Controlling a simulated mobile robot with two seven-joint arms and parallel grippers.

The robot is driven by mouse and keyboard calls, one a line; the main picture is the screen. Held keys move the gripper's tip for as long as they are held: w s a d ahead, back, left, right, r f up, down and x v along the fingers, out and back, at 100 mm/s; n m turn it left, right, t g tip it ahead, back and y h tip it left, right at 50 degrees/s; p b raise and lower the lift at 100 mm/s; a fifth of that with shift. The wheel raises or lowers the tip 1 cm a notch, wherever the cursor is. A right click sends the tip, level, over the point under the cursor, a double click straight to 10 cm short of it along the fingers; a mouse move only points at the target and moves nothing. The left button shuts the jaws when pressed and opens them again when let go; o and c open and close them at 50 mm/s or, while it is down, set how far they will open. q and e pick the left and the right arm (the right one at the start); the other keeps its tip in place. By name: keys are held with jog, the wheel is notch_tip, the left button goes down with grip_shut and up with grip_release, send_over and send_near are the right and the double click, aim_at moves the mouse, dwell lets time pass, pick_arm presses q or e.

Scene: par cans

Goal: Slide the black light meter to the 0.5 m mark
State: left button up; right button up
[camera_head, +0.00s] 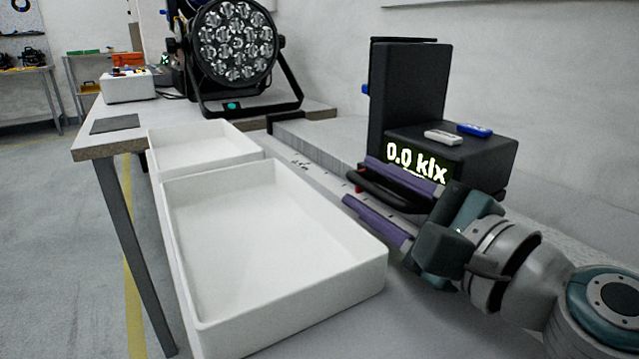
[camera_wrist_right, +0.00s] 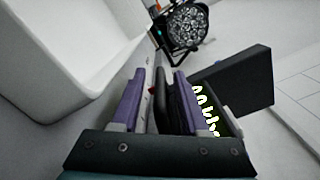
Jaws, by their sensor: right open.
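The black light meter (camera_head: 480,150) stands on a rail along the wall, with a tall black panel (camera_head: 405,90) and a lit display reading 0.0 klx. A black bar handle (camera_head: 385,192) sticks out from its front side. My right gripper (camera_head: 358,181) is open, its purple fingers on either side of the handle. In the right wrist view the handle (camera_wrist_right: 165,98) lies between the fingers (camera_wrist_right: 160,72). I cannot tell whether either finger touches it. A small dark label (camera_head: 300,162), too small to read surely, is on the rail farther back. My left gripper is out of view.
Two white trays (camera_head: 205,325) stand left of the rail. A stage lamp (camera_head: 235,45) on a black yoke stands at the rail's far end. A white and a blue small item (camera_head: 475,130) lie on the meter. The rail between meter and lamp looks clear.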

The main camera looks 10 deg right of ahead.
grip_shut()
dwell(0.4)
jog(key=shift+f, duration=0.15)
dwell(1.0)
